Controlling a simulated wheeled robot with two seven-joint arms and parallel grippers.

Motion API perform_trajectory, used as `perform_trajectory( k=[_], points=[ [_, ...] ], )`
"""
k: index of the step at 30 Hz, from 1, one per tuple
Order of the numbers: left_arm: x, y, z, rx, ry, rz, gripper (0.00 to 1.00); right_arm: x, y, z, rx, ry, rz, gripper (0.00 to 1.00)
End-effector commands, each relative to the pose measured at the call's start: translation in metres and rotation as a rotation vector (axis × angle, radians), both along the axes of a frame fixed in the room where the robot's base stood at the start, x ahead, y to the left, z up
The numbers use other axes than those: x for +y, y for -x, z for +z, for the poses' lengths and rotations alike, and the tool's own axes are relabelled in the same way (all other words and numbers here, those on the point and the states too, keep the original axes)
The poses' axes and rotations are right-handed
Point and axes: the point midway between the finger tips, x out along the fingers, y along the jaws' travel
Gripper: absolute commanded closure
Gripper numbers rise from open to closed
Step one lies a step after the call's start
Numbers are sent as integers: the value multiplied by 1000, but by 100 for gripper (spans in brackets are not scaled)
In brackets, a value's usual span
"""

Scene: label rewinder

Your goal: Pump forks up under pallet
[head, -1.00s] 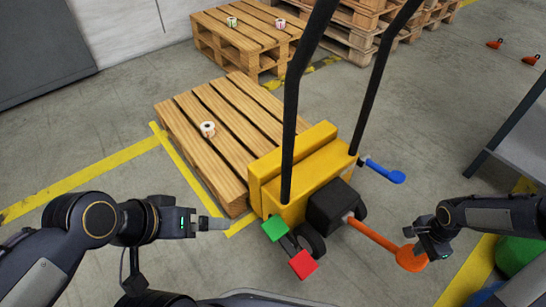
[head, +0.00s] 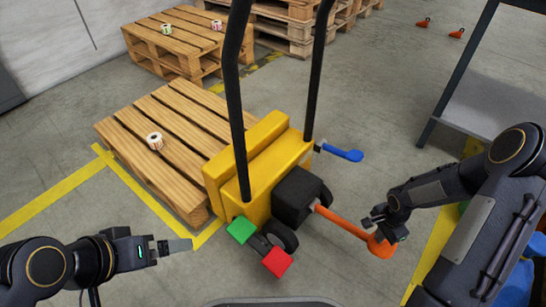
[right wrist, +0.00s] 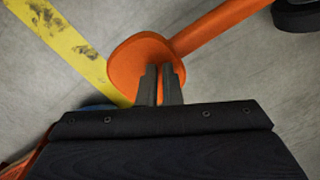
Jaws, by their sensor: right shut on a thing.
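A yellow pallet truck (head: 277,142) with two tall black handle bars stands at the near end of a wooden pallet (head: 172,127). An orange foot lever (head: 343,225) slopes down from its black pump block (head: 296,194) and ends in a round orange pad (head: 381,246). My right gripper (head: 383,228) is at that pad. The right wrist view shows its fingers (right wrist: 161,85) close together over the pad (right wrist: 138,62), shut on it. My left gripper (head: 177,246) is low at left, apart from the truck; its finger gap is unclear. The forks are hidden under the pallet.
The truck also has a blue lever (head: 343,154), a green pedal (head: 241,230) and a red pedal (head: 277,262). A label roll (head: 154,141) sits on the pallet. A grey table (head: 490,95) stands at right. Open floor lies between the truck and the table.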

Motion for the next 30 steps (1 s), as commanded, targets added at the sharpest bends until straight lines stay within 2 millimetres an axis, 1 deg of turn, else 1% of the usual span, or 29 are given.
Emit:
perform_trajectory(
  k=[1, 8, 9, 13, 14, 16, 18, 27, 30],
  points=[
    [0, 0, 0, 0, 0, 0, 0, 5, -1, -10, 0, -9, 6, 100],
    [0, 0, 0, 0, 0, 0, 0, 6, 0, -50, 1, -8, 6, 100],
    [0, 0, 1, 0, 0, 0, 0, 5, -1, -46, -2, -8, 4, 100],
    [0, 0, 2, 0, 0, 0, 0, 5, 0, -43, -1, -9, 4, 100],
    [0, 0, 5, 0, 0, 0, 0, 5, 0, -40, -1, -9, 4, 100],
    [0, 0, 14, 0, 0, 0, 0, 5, 0, -27, -1, -8, 4, 100],
    [0, 0, 27, 0, 0, 0, 0, 4, 0, -9, -3, -7, 4, 100],
    [0, 0, 72, 0, 0, 0, 0, 2, 2, 59, 0, -3, 0, 100],
    [0, 0, 83, 0, 0, 0, 0, 2, 2, 75, -1, -4, 1, 100]
  ],
)
